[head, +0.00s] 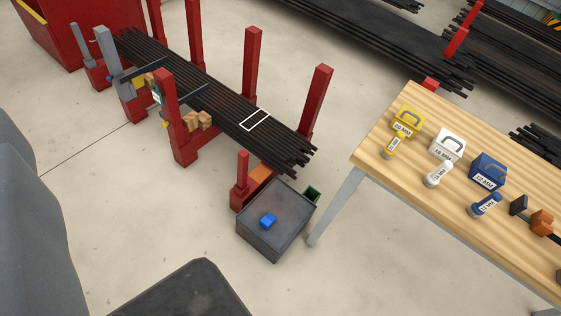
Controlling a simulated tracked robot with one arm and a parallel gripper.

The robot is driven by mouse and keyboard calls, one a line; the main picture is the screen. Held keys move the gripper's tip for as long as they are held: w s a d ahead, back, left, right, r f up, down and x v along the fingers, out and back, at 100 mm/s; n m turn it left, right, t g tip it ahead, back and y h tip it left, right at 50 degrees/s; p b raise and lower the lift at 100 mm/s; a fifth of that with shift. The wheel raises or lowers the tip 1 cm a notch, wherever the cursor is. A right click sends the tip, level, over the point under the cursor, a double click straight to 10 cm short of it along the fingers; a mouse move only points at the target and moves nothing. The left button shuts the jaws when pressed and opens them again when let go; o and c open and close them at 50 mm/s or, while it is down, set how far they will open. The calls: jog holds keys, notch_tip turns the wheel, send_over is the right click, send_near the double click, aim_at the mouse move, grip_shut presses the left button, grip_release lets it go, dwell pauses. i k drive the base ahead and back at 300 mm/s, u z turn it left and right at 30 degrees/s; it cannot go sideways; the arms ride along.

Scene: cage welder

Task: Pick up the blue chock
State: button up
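A small blue block (268,221), which looks like the blue chock, sits on the flat top of a dark grey box-shaped stand (285,236). It lies near the middle of that top with bare surface around it, and nothing covers it. My gripper's fingers do not show in the head view, so I cannot see how far they are from the block.
A red-posted rack (184,135) holding dark bars (215,95) stands behind the stand. A wooden table (405,170) at right carries yellow, white and blue labelled blocks and cylinders. Floor left of the stand is clear.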

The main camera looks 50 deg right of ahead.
aim_at(266, 221)
jog(key=z, duration=0.65)
jog(key=i, duration=1.35)
jog(key=z, duration=0.75)
